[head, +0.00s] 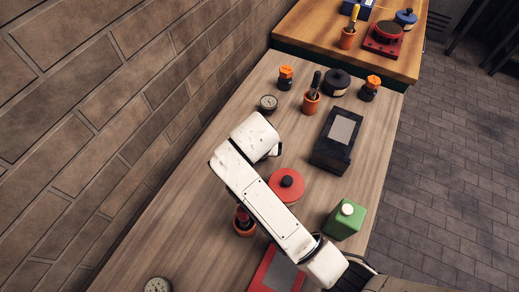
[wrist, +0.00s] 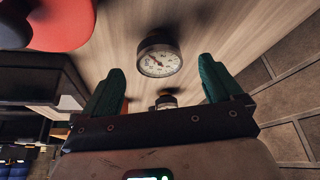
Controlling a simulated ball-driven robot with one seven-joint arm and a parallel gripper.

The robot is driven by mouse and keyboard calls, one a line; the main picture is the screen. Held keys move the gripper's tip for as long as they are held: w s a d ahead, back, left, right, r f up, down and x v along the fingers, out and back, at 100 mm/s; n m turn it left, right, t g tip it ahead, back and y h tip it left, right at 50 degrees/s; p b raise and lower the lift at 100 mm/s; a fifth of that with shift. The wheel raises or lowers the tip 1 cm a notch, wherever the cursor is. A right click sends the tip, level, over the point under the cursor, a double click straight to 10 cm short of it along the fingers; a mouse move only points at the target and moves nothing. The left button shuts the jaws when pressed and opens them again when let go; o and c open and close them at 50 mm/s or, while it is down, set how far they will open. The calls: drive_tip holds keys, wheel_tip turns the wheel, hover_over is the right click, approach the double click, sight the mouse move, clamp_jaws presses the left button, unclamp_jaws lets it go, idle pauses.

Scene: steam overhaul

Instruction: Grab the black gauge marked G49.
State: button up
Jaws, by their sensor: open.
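A round gauge (wrist: 160,62) with a white dial and dark casing shows in the wrist view. It lies ahead of my gripper (wrist: 161,70), between the lines of the two green fingers, which are spread open and empty. It appears to be the gauge (head: 268,103) near the wall side of the table in the head view. A second gauge (head: 157,285) with a pale dial sits at the bottom edge of the head view. No G49 mark is readable on either. In the head view my arm hides most of the fingers.
A red round lidded thing (head: 288,186) is right of my arm, with a green container (head: 345,220) and black box (head: 337,139) beyond. The brick wall (head: 120,110) borders the left.

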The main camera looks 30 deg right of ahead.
drive_tip(key=shift+d+p+x, duration=0.2)
drive_tip(key=shift+p+x, duration=0.2)
drive_tip(key=shift+x, duration=2.25)
drive_tip(key=shift+w, duration=0.1)
drive_tip(key=shift+r, duration=0.1)
drive_tip(key=c, duration=1.2)
